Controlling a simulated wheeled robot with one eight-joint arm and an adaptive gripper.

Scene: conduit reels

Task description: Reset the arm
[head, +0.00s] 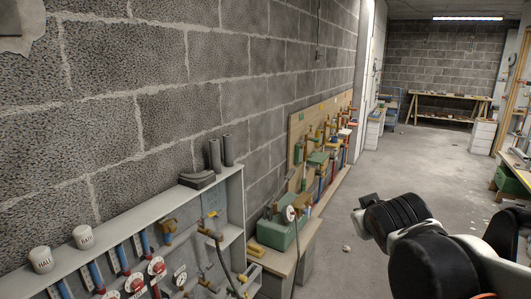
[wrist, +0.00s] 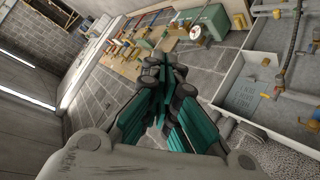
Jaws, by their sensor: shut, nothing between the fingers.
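My gripper (wrist: 165,76) shows in the wrist view with its teal and dark fingers drawn together at the tips. It is shut, with nothing held between the fingers. In the head view my arm is at the lower right, with dark joints and white links, over the floor and to the right of the wall-side shelving. The gripper's fingers cannot be made out in the head view.
A grey shelf unit (head: 236,190) with pipes and red valves runs along the block wall. Beyond it stand a green box (head: 277,232) with a gauge and a wooden tool board (head: 296,140). A workbench (head: 447,105) is at the far end. The concrete floor (head: 400,165) between is mostly clear.

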